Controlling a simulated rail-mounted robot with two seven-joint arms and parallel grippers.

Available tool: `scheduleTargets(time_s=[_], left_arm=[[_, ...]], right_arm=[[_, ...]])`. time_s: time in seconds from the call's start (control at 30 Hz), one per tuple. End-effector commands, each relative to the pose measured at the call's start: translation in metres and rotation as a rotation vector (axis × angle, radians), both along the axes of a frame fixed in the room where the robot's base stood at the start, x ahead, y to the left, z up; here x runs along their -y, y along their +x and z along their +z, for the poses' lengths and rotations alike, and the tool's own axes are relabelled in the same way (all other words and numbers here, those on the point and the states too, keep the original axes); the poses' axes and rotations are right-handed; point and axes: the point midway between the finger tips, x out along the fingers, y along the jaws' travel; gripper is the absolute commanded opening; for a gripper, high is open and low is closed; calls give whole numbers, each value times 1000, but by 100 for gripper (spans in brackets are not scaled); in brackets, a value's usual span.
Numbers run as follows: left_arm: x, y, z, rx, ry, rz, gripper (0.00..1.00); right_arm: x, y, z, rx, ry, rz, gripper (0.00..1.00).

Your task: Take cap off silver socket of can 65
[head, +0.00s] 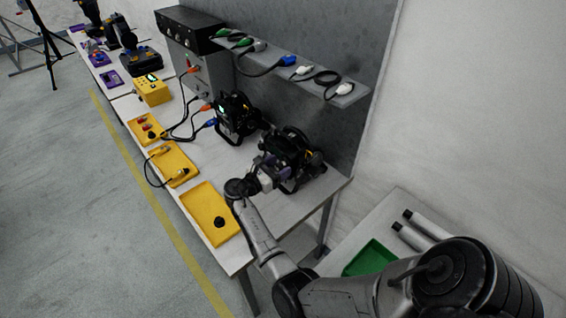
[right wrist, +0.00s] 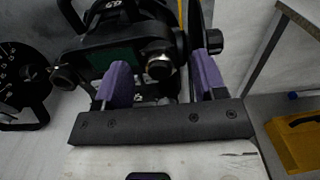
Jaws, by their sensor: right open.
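The nearer black par can (head: 297,150) stands on the bench near its right end. It also fills the upper part of the right wrist view (right wrist: 130,22), with a partly cut-off number and a dark green display. A round silver-rimmed fitting (right wrist: 159,66) with a dark face is on its near side; I cannot tell whether this is the capped silver socket. My right gripper (right wrist: 161,74) is open, its purple fingers to either side of that fitting and apart from it. In the head view the right gripper (head: 262,171) is at the can. My left gripper is not in view.
A second par can (head: 237,117) with cables stands farther along the bench. Yellow trays (head: 199,206) line the front edge; the nearest holds a black round piece (head: 219,222). A shelf (head: 350,94) with cables hangs behind. A green tray (head: 371,258) is at lower right.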

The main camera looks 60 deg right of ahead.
Motion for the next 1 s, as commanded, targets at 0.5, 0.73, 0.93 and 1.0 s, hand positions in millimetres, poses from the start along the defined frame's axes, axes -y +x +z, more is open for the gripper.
scheduleTargets(time_s=[0.5, 0.73, 0.93, 1.0], left_arm=[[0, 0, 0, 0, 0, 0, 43], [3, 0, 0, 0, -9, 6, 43], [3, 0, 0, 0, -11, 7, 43], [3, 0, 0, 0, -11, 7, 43]], right_arm=[[0, 0, 0, 0, 0, 0, 19], [0, 0, 0, 0, 0, 0, 0], [0, 0, 0, 0, 0, 0, 0], [0, 0, 0, 0, 0, 0, 0]])
